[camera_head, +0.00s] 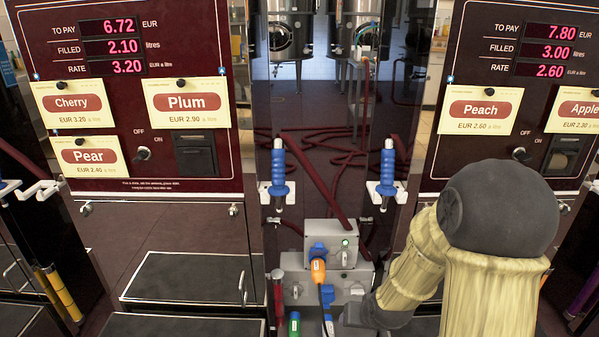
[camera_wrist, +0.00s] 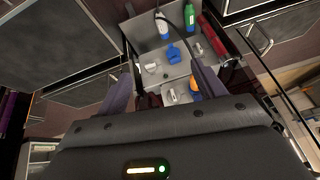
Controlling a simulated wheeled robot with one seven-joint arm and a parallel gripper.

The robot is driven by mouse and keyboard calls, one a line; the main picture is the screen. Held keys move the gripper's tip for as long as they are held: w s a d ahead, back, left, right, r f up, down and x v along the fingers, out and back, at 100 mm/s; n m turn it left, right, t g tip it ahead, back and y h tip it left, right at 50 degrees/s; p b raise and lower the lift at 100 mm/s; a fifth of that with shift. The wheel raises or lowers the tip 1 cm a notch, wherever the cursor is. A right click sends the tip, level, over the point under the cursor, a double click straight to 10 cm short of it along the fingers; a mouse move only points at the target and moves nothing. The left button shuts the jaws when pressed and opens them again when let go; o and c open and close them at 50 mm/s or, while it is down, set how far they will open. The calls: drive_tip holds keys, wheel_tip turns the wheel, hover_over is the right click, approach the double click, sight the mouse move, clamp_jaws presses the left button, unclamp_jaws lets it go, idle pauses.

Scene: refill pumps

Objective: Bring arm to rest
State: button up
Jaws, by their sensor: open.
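My gripper (camera_wrist: 161,70) shows in the wrist view with its two dark fingers spread apart and nothing between them. Beyond the fingers are grey socket boxes (camera_wrist: 140,32) with a blue plug (camera_wrist: 174,54). In the head view my arm is bent at the right, in front of the right pump, with its dark end low beside the grey socket boxes (camera_head: 331,235). I cannot make out the fingers there. An orange plug (camera_head: 318,270) hangs at the boxes, and a green-bodied one (camera_head: 294,324) is below.
The left pump (camera_head: 140,160) reads 6.72 EUR; the right pump (camera_head: 440,150) reads 7.80 EUR. Blue-handled nozzles hang between them, one left (camera_head: 278,170) and one right (camera_head: 387,170). A red hose (camera_head: 320,185) runs behind. A dark step-like box (camera_head: 185,278) stands before the left pump.

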drive_tip(key=s+r+n+g+p, duration=0.1)
drive_tip(key=s+r+g, duration=0.2)
drive_tip(key=s+r, duration=0.7)
drive_tip(key=w+p+v, duration=0.2)
drive_tip(key=p+v, duration=0.9)
drive_tip(key=p, duration=0.1)
drive_tip(key=w+a+r+p+v, duration=0.1)
drive_tip(key=w+p+v, duration=0.2)
drive_tip(key=p+v, duration=0.9)
drive_tip(key=w+a+r+p+v, duration=0.1)
drive_tip(key=w+p+v, duration=0.2)
drive_tip(key=p+v, duration=0.9)
drive_tip(key=shift+s+h+p, duration=0.4)
drive_tip(key=shift+s+p, duration=0.05)
drive_tip(key=shift+p, duration=0.35)
drive_tip(key=shift+d, duration=0.15)
